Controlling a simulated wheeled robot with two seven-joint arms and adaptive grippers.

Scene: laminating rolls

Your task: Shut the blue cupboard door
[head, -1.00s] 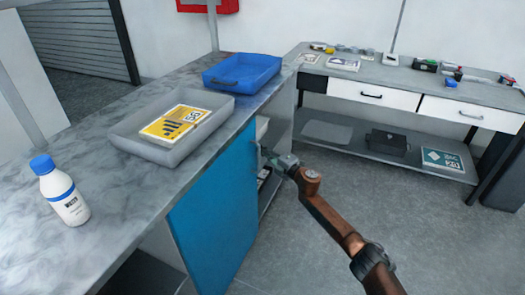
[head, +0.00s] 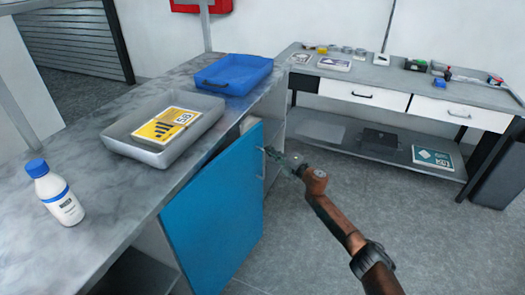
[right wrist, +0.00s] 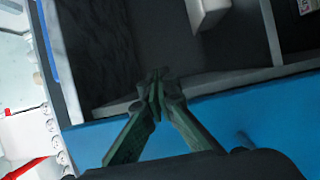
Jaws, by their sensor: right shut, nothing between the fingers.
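The blue cupboard door (head: 212,215) stands ajar under the counter in the head view. Its free edge is on the right, and a wedge of gap shows between its top and the counter. My right gripper (head: 268,152) is at the upper part of that free edge, shut and empty. In the right wrist view, the shut fingers (right wrist: 157,82) cross in front of the blue door (right wrist: 275,110), with the dark cupboard interior (right wrist: 130,45) beyond. I cannot tell whether they touch the door. My left gripper is not in view.
The counter holds a white bottle with a blue cap (head: 54,192), a grey tray (head: 150,152) with a yellow box (head: 165,126), and a blue tray (head: 235,75). A bench with white drawers (head: 365,94) stands behind. Open floor (head: 340,260) lies to the right.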

